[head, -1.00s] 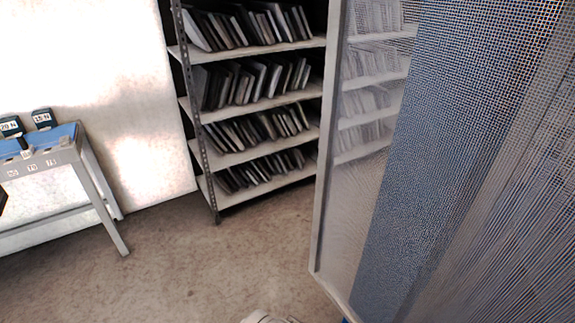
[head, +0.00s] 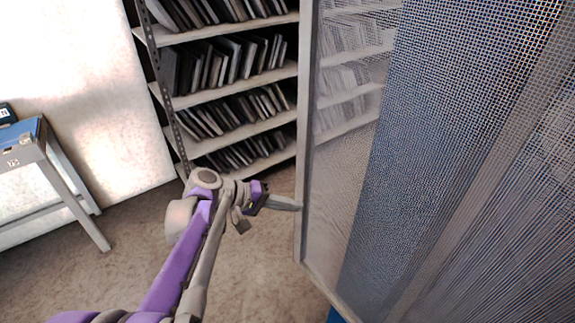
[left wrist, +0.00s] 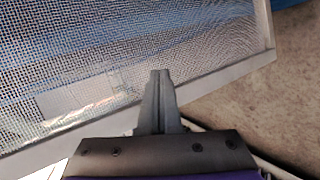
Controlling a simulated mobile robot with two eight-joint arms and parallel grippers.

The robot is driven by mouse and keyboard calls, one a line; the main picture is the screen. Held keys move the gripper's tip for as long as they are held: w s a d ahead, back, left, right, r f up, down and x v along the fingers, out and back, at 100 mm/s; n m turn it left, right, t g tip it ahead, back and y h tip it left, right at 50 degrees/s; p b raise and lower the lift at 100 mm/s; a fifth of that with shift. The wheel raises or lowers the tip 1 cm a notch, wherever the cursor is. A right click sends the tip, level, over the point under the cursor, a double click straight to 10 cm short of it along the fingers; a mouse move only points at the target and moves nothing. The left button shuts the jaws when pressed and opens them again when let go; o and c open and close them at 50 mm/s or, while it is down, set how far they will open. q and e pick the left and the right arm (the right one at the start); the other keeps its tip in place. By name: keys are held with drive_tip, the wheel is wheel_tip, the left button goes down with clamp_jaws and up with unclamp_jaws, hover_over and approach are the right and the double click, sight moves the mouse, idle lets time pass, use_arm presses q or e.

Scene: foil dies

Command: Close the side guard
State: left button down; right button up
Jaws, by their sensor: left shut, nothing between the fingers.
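The side guard (head: 305,140) is a grey-framed wire mesh panel that fills the right part of the head view. Its mesh and frame also show in the left wrist view (left wrist: 268,35), across the top and left. My left gripper (head: 299,205) is shut and empty, with its fingertips at the guard's free vertical edge, near the lower part. In the left wrist view the closed fingers (left wrist: 161,75) overlap the mesh just inside the frame. I cannot tell whether they touch it. My right gripper is out of view.
A shelf rack (head: 225,80) of dark thin panels stands behind the guard's free edge. A blue-topped table (head: 35,155) stands at the left. Brown floor (head: 130,235) lies open between them. A blue-tinted body shows behind the mesh at the right.

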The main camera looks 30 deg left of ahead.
use_arm(q)
drive_tip(key=w+a+r+n+t+h, duration=0.1)
drive_tip(key=a+r+t, duration=0.2)
drive_tip(key=a, duration=0.5)
drive_tip(key=a+r+n+t+h, duration=0.1)
drive_tip(key=a+r+t, duration=0.15)
drive_tip(key=a, duration=0.55)
drive_tip(key=w+d, duration=0.6)
drive_tip(key=d, duration=0.4)
drive_tip(key=shift+w+r+p, duration=0.35)
drive_tip(key=shift+p, duration=0.1)
drive_tip(key=shift+d, duration=0.15)
